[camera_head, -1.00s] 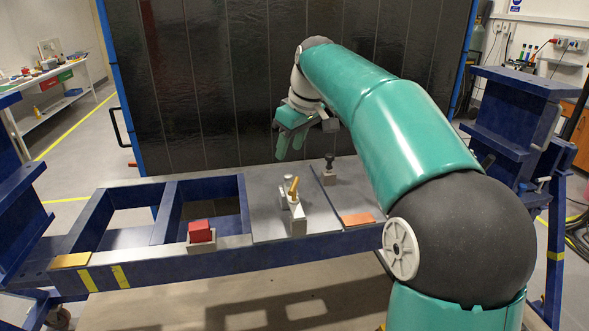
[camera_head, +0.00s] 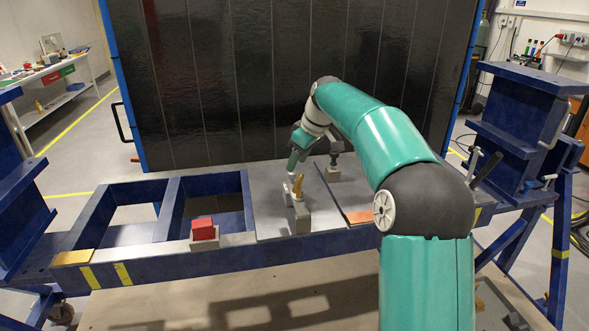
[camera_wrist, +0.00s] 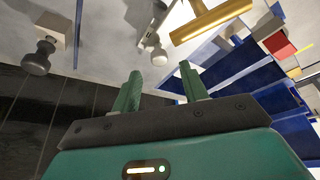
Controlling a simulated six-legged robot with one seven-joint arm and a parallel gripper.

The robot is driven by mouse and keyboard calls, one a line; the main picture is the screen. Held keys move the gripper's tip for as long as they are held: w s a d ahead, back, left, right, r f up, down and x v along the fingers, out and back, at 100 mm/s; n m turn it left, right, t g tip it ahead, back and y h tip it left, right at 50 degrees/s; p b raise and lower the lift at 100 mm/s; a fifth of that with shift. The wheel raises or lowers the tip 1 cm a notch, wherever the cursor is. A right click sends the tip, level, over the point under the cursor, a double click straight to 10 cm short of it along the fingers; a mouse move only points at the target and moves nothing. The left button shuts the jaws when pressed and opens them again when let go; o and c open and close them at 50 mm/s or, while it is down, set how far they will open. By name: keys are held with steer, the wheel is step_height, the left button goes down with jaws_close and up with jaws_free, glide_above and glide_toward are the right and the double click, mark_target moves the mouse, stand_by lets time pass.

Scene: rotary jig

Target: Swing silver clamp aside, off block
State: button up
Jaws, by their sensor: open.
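The silver clamp (camera_head: 287,190) stands on the grey plate at the middle of the blue frame, beside a gold clamp (camera_head: 298,183). A grey block (camera_head: 301,217) is at their near side. In the wrist view the silver clamp (camera_wrist: 150,22) ends in a rounded silver knob (camera_wrist: 158,57), and the gold clamp (camera_wrist: 210,20) lies to its right. My gripper (camera_head: 293,168) is open and points down just above and behind the clamps. In the wrist view the knob is beyond the gap between my two green fingers (camera_wrist: 160,80). I cannot tell whether they touch. The clamp's contact with the block is unclear.
A black knob on a pale base (camera_head: 333,168) stands to the right behind the clamps. A red block (camera_head: 204,229) sits in a grey holder at the front left. An orange pad (camera_head: 361,216) lies at right. A dark panel (camera_head: 230,90) rises behind the frame.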

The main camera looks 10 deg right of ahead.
mark_target(294, 173)
steer(key=shift+x, duration=2)
jaws_close()
